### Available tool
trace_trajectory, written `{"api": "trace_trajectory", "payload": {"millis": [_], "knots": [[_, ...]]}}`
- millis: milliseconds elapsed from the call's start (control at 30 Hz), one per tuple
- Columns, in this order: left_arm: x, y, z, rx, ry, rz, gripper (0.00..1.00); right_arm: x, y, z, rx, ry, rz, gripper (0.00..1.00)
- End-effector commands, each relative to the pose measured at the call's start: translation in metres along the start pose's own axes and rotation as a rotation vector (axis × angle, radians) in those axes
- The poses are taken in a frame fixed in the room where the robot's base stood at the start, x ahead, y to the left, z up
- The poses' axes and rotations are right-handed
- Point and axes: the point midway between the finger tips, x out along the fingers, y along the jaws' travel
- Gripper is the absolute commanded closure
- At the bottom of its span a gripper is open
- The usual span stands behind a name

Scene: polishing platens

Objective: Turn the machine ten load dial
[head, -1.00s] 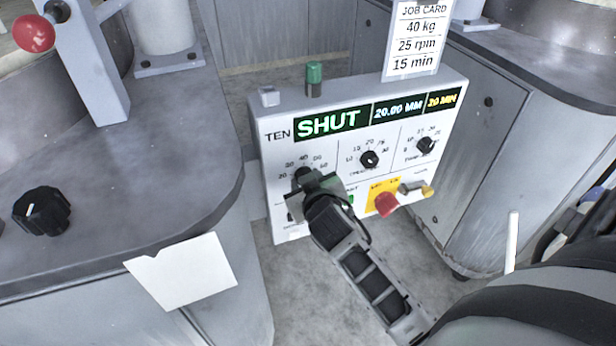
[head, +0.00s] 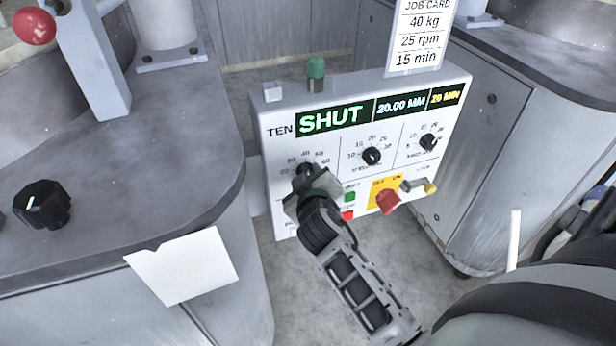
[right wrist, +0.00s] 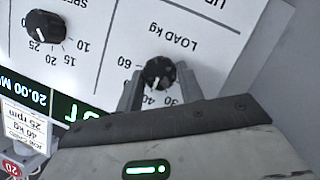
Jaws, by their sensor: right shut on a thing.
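The machine ten control panel (head: 300,232) is white and reads TEN and SHUT. Its load dial (head: 305,168) is a small black knob at the panel's left, mostly behind my right gripper (head: 307,178). In the right wrist view the load dial (right wrist: 159,72) sits between the two fingers of the right gripper (right wrist: 159,82), which is shut on it from both sides. The LOAD kg scale shows upside down there. The dial's white mark points towards the 40, close to the 30 side. My left gripper is not in view.
A job card (head: 421,35) reads 40 kg, 25 rpm, 15 min. Right of the load dial are the speed dial (head: 371,155), another dial (head: 428,142), a red knob (head: 388,201) and green and red buttons. A grey platen bench (head: 200,130) stands close on the left.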

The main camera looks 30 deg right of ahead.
Motion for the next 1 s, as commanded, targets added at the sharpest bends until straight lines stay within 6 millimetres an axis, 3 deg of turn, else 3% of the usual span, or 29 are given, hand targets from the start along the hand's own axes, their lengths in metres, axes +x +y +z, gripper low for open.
{"api": "trace_trajectory", "payload": {"millis": [33,67,133,567,767,1000], "knots": [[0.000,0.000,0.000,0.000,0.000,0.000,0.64,0.000,0.000,-0.001,0.000,0.002,-0.001,0.85],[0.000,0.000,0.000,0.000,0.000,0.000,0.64,0.000,0.000,-0.001,0.000,0.002,-0.001,0.60],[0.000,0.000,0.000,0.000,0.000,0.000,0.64,0.000,0.000,-0.001,0.000,0.002,-0.001,0.41],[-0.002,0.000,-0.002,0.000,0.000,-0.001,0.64,0.000,0.002,-0.001,0.056,0.001,-0.023,0.41],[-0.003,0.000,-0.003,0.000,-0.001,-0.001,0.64,0.001,0.004,0.001,0.282,0.003,-0.118,0.41],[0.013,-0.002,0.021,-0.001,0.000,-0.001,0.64,0.003,0.003,0.008,0.633,0.004,-0.265,0.41]]}}
